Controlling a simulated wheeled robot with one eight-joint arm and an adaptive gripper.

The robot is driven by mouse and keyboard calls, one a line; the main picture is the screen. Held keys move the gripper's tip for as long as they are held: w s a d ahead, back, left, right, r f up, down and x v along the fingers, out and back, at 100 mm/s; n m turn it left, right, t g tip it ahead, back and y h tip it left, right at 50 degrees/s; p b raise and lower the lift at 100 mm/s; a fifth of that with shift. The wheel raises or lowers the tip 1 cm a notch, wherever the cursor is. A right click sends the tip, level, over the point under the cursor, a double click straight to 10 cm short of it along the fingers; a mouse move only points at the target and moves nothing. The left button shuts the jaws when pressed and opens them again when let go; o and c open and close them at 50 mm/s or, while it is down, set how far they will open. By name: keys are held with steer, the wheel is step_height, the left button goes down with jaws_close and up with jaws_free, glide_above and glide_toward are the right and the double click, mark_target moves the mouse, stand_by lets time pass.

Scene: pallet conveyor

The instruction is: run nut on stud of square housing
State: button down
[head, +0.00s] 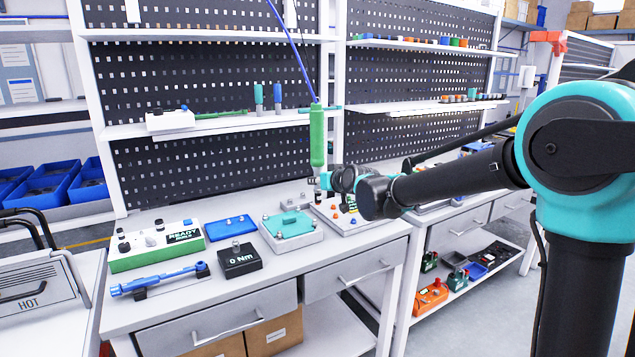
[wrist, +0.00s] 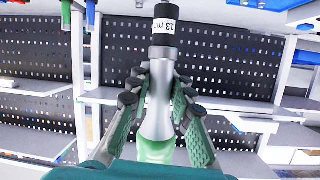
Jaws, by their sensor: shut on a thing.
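My gripper (head: 325,181) is shut on a hanging green power driver (head: 317,135), above the back right of the near bench. In the wrist view, my gripper's fingers (wrist: 159,84) close around the driver's silver neck (wrist: 159,105) from both sides. A black socket (wrist: 163,32) with a white label reading "13" sits on its end. In the head view the driver is upright with its socket end low. A teal square housing (head: 291,224) lies on a pale fixture left of the driver, with small studs on it. Whether any nut is in the socket is hidden.
A parts tray (head: 345,219) with orange and dark pieces lies beneath the gripper. A blue plate (head: 231,228), a black "0 Nm" box (head: 239,260), a green "READY" controller (head: 155,246) and a blue torque wrench (head: 160,280) occupy the bench. A blue cable (head: 292,50) runs up from the driver.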

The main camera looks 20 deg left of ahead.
steer(key=shift+s+a, duration=0.3)
steer(key=shift+s, duration=0.05)
steer(key=shift+f, duration=0.1)
steer(key=shift+f, duration=2.75)
steer(key=shift+f, duration=1.2)
stand_by(1.1)
step_height(320, 180, up, 8)
steer(key=shift+r, duration=0.1)
stand_by(0.4)
steer(key=shift+a, duration=0.1)
